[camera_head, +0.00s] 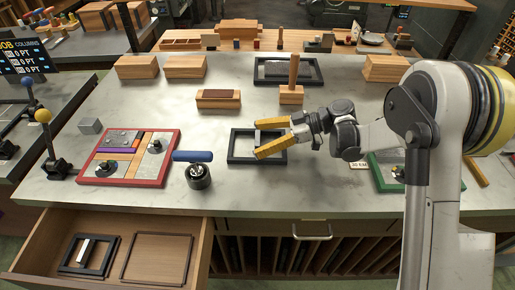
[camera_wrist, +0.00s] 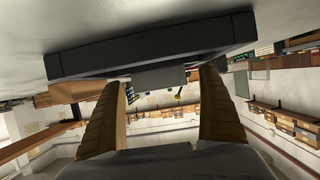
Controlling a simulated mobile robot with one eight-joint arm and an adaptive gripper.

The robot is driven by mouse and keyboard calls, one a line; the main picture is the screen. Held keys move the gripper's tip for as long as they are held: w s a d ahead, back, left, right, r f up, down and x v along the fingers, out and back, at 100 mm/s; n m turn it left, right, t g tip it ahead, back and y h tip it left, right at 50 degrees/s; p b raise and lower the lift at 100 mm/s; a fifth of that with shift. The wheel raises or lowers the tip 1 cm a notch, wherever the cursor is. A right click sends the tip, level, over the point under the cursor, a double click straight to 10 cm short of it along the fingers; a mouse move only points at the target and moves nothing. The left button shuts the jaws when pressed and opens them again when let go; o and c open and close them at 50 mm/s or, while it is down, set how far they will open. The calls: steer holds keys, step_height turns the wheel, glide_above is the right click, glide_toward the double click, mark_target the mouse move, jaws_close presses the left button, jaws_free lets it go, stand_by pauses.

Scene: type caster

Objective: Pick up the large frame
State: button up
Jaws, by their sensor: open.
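A dark rectangular frame (camera_head: 233,147) lies on the worktable in front of my gripper (camera_head: 264,138). A larger-looking dark frame (camera_head: 288,82) with grey pieces inside lies farther back. I cannot tell for certain which one the task calls large. My gripper has yellow fingers and is open; they reach over the nearer frame's right part, and I see nothing held. In the wrist view, a dark frame bar (camera_wrist: 150,48) crosses close beyond the open fingers (camera_wrist: 165,80). Whether the fingers touch it is unclear. Part of the nearer frame is hidden by the fingers.
A red-rimmed frame (camera_head: 78,178) with filled pieces and a blue-handled tool (camera_head: 197,172) are at left. A green frame (camera_head: 378,182) is partly behind my arm. Wooden blocks (camera_head: 218,99) stand behind. An open drawer (camera_head: 200,262) holds a small dark frame (camera_head: 66,262) and a wooden frame (camera_head: 126,265).

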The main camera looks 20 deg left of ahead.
steer(key=shift+a+f, duration=0.15)
steer(key=shift+a, duration=0.1)
steer(key=shift+c, duration=0.3)
steer(key=c, duration=1.4)
steer(key=shift+r, duration=0.3)
steer(key=shift+c, duration=0.2)
